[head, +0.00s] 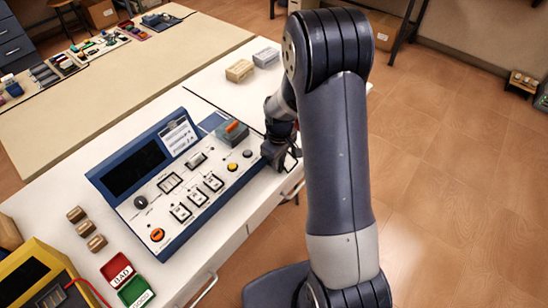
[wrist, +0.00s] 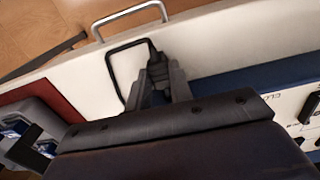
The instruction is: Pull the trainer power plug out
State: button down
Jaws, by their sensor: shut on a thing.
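The trainer (head: 180,180) is a blue-framed console with a sloped white panel of knobs and switches, standing on the white table. My gripper (head: 279,152) is low at the trainer's right end. In the wrist view my gripper (wrist: 158,82) is shut on the black power plug (wrist: 156,60), which sits between the fingertips. A black cable (wrist: 112,65) runs from the plug in a loop to the left. The trainer's blue edge (wrist: 255,78) lies just right of the fingers. The fingers hide where the plug meets any socket, so I cannot tell whether it is seated.
A drawer handle (wrist: 130,18) shows at the table's front edge. Two small boxes (head: 240,70) stand behind the trainer. Small brown blocks (head: 86,228), red and green trays (head: 117,270) and a yellow instrument (head: 35,275) are at left. Open floor lies to the right.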

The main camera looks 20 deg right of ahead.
aim_at(280, 163)
jog(key=shift+s+d, duration=0.1)
jog(key=shift+s, duration=0.05)
jog(key=c, duration=1.2)
grip_release()
jog(key=shift+c, duration=0.2)
jog(key=shift+r, duration=0.15)
notch_tip(280, 163, up, 11)
jog(key=shift+f+b, duration=0.2)
jog(key=shift+b, duration=0.15)
jog(key=shift+f, duration=0.15)
jog(key=f, duration=0.3)
jog(key=f+p, duration=0.1)
jog(key=f, duration=0.6)
jog(key=shift+w+a+f, duration=0.2)
jog(key=shift+w+a, duration=0.05)
jog(key=shift+w, duration=0.15)
jog(key=shift+w+a+p, duration=0.45)
jog(key=shift+w, duration=0.15)
jog(key=shift+f, duration=0.1)
